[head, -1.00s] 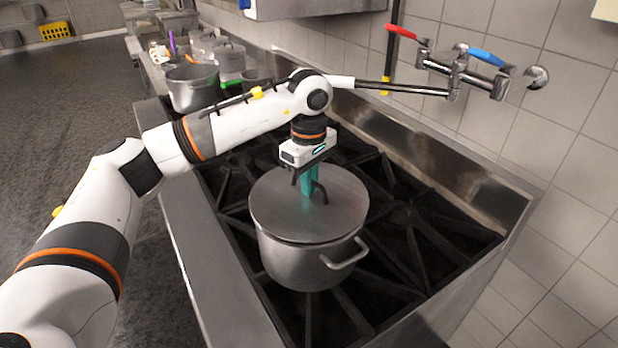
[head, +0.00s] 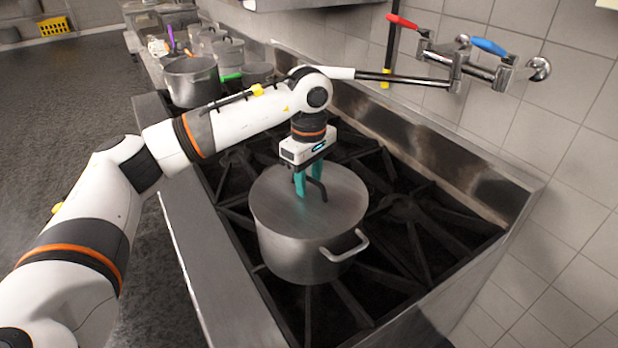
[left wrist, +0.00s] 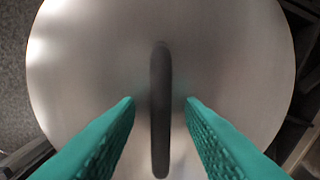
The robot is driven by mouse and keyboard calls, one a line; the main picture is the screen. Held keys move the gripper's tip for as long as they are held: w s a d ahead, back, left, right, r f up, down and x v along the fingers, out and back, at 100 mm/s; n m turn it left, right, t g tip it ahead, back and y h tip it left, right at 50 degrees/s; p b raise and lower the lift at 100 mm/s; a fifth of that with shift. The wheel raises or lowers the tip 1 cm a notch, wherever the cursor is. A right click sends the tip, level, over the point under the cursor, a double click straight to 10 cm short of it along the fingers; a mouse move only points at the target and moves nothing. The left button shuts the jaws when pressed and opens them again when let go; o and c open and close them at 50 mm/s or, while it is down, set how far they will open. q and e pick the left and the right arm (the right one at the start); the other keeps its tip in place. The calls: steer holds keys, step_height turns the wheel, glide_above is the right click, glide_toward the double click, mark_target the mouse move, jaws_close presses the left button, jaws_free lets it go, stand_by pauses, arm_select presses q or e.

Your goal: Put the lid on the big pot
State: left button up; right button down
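The big pot (head: 295,262) stands on the stove grates, with a side handle toward the lower right. The flat metal lid (head: 275,220) lies over the pot's mouth, and its edge looks level with the rim. My left gripper (head: 309,193) is right above the lid, fingers pointing down. Its green fingers are apart, one on each side of the lid's dark handle. In the left wrist view, the handle (left wrist: 160,110) runs between the fingertips (left wrist: 160,102) with a gap on both sides. My right gripper is not in view.
A large open pot (head: 193,85) and several smaller pots stand on the counter beyond the stove. A wall tap with red and blue handles (head: 457,68) and a long spout reaches over the back. Free grates (head: 420,225) lie to the right.

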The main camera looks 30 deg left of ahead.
arm_select(q)
step_height(320, 180, up, 7)
steer(key=shift+r+b, duration=0.1)
steer(key=shift+b, duration=1.05)
step_height(320, 180, up, 5)
steer(key=shift+f, duration=0.1)
